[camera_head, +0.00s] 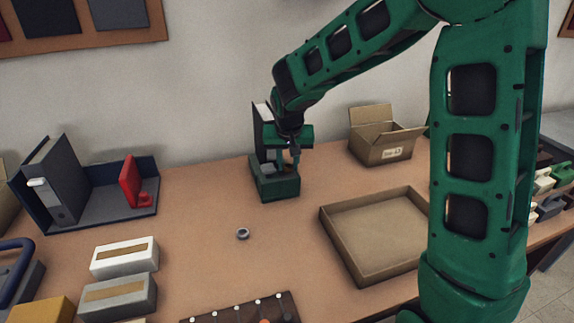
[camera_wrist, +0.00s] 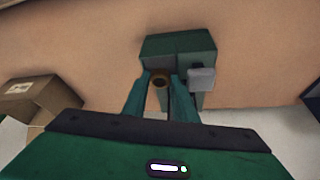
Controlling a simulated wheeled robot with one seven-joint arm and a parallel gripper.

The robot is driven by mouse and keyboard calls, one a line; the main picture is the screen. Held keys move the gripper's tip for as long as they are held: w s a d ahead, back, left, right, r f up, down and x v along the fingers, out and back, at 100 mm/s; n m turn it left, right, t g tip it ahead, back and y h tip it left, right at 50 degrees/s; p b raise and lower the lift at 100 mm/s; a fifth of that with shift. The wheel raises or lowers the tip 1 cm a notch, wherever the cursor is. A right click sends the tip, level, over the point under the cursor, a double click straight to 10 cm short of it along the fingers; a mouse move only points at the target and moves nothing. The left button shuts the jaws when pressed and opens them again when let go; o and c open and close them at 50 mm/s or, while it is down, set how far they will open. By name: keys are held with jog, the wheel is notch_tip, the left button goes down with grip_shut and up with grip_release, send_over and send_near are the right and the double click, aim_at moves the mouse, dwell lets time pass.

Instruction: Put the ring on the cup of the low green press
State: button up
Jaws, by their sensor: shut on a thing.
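The low green press (camera_head: 275,188) stands on the table toward the wall and shows in the wrist view (camera_wrist: 178,45) just beyond my fingertips. My gripper (camera_head: 289,160) is above the press, pointing down. In the wrist view my gripper (camera_wrist: 160,84) is shut on a small brown ring (camera_wrist: 160,76), which sits between the fingertips. The ring appears over or close to the press; I cannot tell whether it touches it. A light grey block (camera_wrist: 202,77) shows beside my finger at the press. The cup is not clearly visible behind the fingers.
A small grey ring-like piece (camera_head: 243,234) lies on the open table in front of the press. A shallow cardboard tray (camera_head: 345,246) is to the right, and an open box (camera_head: 382,150) stands behind it. A dark binder (camera_head: 262,128) stands behind the press.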

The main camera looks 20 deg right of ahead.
jog(key=shift+f, duration=0.2)
jog(key=shift+s+f, duration=0.1)
jog(key=shift+f, duration=0.5)
jog(key=o, duration=0.8)
jog(key=shift+f, duration=0.1)
jog(key=shift+s+a, duration=0.1)
jog(key=shift+r, duration=0.2)
jog(key=v, duration=1.2)
jog(key=shift+r, duration=0.5)
